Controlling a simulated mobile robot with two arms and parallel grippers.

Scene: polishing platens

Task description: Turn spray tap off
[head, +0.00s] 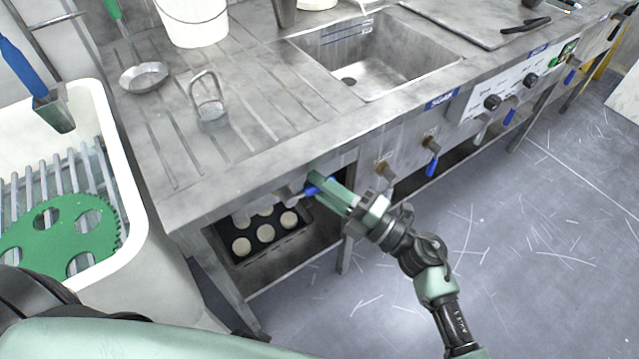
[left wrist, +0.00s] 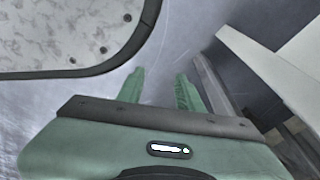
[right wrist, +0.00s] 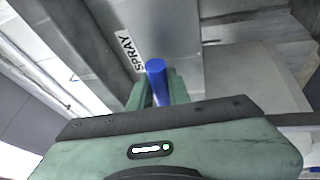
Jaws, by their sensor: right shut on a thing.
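The spray tap's blue lever (head: 310,190) shows under the front edge of the steel bench at the bench's left part. My right gripper (head: 322,184) is shut on this lever. In the right wrist view the lever (right wrist: 156,72) sits between my right fingers (right wrist: 157,92), beside a label reading SPRAY (right wrist: 130,50). The fingers hide part of the lever and the tap body is mostly hidden. My left gripper (left wrist: 160,88) shows in the left wrist view, its fingers apart with nothing between them.
More blue-levered taps (head: 431,160) line the bench front to the right. A steel sink (head: 375,60) and a white bucket (head: 193,22) are above. A tray of pale round pieces (head: 285,243) is on the shelf below. A white basin (head: 140,225) stands at left. The right floor is clear.

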